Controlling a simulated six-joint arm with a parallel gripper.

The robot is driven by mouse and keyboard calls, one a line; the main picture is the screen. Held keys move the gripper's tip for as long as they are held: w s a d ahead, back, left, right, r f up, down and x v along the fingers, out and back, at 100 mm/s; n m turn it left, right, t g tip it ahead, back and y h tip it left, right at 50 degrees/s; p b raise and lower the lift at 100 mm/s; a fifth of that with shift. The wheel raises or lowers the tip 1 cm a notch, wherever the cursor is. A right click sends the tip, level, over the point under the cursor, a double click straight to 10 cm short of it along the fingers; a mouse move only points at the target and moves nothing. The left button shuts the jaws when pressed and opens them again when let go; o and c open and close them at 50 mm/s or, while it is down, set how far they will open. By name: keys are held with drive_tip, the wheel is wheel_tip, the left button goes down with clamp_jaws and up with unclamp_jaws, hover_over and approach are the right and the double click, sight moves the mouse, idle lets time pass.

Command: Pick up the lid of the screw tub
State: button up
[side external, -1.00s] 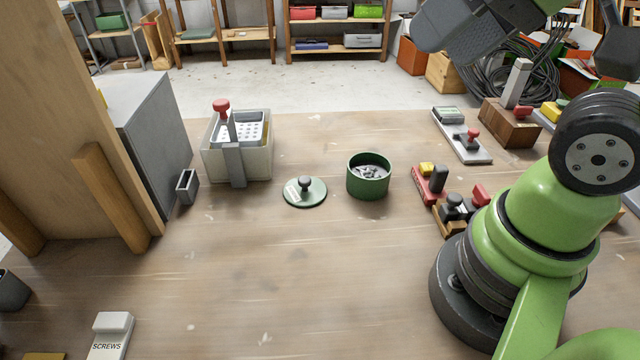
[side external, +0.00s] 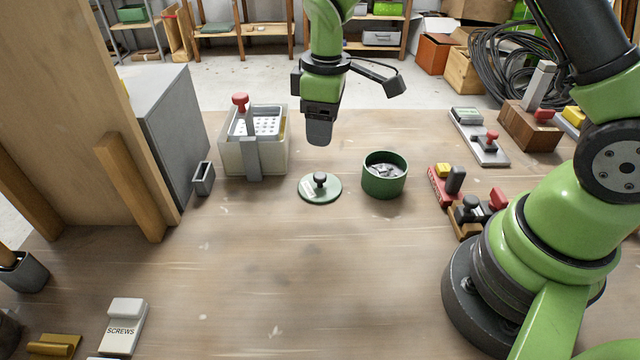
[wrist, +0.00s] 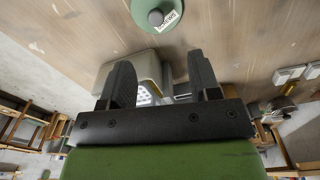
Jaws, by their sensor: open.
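The green lid (side external: 320,188) with a dark round knob and a small white label lies flat on the table. It also shows at the top of the wrist view (wrist: 157,12), cut by the frame edge. The green round tub (side external: 384,177) stands just right of the lid, uncovered, with grey metal pieces inside. My gripper (side external: 319,132) hangs above and behind the lid, apart from it, jaws downward. In the wrist view its two dark fingers (wrist: 160,85) are spread with nothing held between them.
A pale bin (side external: 236,160) with a perforated insert and red knob stands left of the lid. A grey cabinet (side external: 178,120) and small grey holder (side external: 203,178) are further left. Red and black tools (side external: 440,185) lie right of the tub.

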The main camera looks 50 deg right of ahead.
hover_over(319, 175)
drive_tip(key=shift+n, duration=0.4)
drive_tip(key=f, duration=0.7)
drive_tip(key=shift+s+f, duration=0.1)
drive_tip(key=shift+s, duration=0.2)
drive_tip(key=shift+w+f, duration=0.15)
drive_tip(key=shift+f, duration=1.2)
drive_tip(key=shift+w+f, duration=0.15)
drive_tip(key=shift+f, duration=1.2)
drive_tip(key=c, duration=1)
